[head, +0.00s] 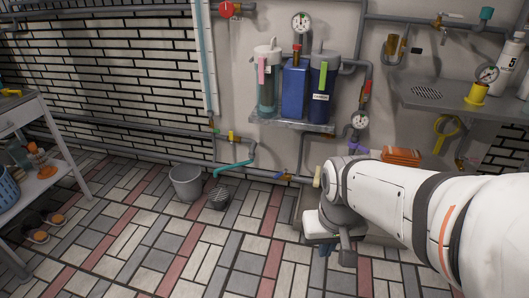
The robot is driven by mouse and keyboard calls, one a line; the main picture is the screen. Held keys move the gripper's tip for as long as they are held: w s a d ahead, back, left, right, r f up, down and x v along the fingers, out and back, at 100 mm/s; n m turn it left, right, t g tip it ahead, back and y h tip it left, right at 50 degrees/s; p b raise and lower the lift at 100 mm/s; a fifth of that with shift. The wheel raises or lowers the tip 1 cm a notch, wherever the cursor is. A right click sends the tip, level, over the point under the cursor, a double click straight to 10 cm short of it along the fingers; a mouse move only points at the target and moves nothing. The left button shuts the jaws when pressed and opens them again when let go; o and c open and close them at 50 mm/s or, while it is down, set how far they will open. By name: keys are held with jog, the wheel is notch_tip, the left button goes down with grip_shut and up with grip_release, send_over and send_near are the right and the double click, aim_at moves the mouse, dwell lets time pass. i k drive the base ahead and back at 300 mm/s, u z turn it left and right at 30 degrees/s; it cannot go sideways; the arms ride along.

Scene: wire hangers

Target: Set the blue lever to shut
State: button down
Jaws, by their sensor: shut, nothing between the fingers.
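A small blue lever (279,176) appears to be on the low pipe along the wall, left of my arm. It is small in the head view, and I cannot tell its exact angle. My gripper (325,249) hangs low in front of the wall, to the right of and nearer than the lever. It points down toward the floor, shut and apart from the lever. Its fingertips are small and dark.
A teal handle (232,166) and a grey bucket (186,182) are left of the lever. A dark basket (219,197) stands beside the bucket. A wall shelf (291,124) holds filter canisters above. Tiled floor (180,250) is clear in front.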

aim_at(279, 174)
jog(key=z, duration=0.05)
jog(key=k, duration=0.3)
jog(key=u, duration=0.2)
jog(key=i, duration=1.7)
jog(key=u, duration=0.9)
